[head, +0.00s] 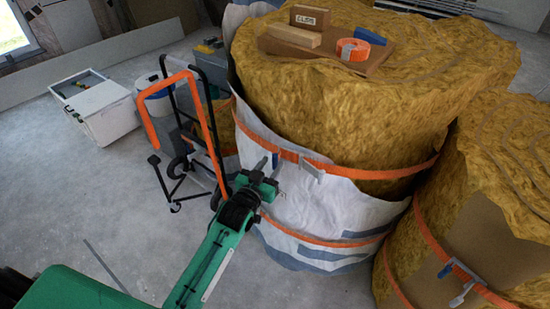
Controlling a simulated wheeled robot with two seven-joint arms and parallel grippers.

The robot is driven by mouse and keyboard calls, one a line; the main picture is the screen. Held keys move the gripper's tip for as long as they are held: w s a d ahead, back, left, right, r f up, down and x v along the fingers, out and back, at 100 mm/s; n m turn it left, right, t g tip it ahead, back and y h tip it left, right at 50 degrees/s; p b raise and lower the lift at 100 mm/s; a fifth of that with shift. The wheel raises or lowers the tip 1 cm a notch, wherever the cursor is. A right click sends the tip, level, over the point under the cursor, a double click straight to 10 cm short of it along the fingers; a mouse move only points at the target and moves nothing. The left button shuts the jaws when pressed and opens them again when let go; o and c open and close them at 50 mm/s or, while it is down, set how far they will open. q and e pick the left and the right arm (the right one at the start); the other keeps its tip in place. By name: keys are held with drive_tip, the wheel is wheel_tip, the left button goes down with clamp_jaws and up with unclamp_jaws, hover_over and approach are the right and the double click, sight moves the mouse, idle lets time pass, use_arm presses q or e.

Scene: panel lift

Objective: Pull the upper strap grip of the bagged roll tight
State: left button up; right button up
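The bagged roll (330,205) is a large yellow fibrous roll wrapped in a torn white bag. An orange upper strap (350,173) runs around it, with a grey buckle (312,168) on the near side. A small blue tab (275,160), which looks like the strap grip, sits on the strap left of the buckle. My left gripper (270,167) is at the tab with its fingers apart. I cannot tell whether the tab lies between the fingers or behind them. My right gripper is out of view.
A lower orange strap (320,240) circles the same roll. A board (335,56) with blocks and orange tape lies on top. Another strapped roll (500,190) stands close on the right. An orange-handled hand truck (147,112) stands left. A white box (104,112) sits farther left on open floor.

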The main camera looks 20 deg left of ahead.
sight(274, 162)
use_arm(q)
drive_tip(key=shift+w+d, duration=0.15)
drive_tip(key=shift+w, duration=0.7)
drive_tip(key=shift+w+d, duration=0.1)
drive_tip(key=shift+w, duration=0.7)
clamp_jaws()
